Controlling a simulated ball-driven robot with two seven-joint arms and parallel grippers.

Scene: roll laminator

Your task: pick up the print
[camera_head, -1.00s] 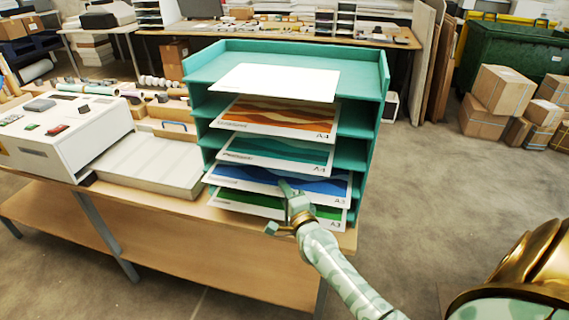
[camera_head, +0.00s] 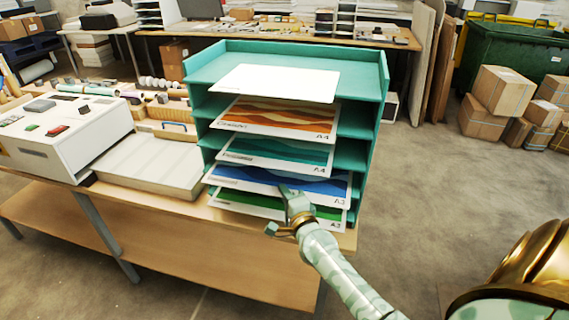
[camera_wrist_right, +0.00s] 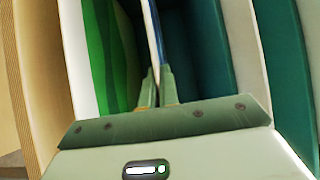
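Several prints stick out of the teal shelf rack (camera_head: 362,120). From the top they are a blank white sheet (camera_head: 285,83), an orange A4 print (camera_head: 270,116), a teal A4 print (camera_head: 270,152), a blue A3 print (camera_head: 235,177) and a green A3 print (camera_head: 235,205). My right gripper (camera_head: 287,192) is at the front edge of the blue print. In the right wrist view its fingers (camera_wrist_right: 155,88) are close together with the thin edge of the blue print (camera_wrist_right: 156,30) between them. The green print (camera_wrist_right: 108,55) lies beside them there. My left gripper is out of view.
A white laminator (camera_head: 60,135) with a pale flat bed (camera_head: 150,165) stands left of the rack on the wooden table (camera_head: 190,240). Cardboard boxes (camera_head: 500,90) sit on the floor at the right.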

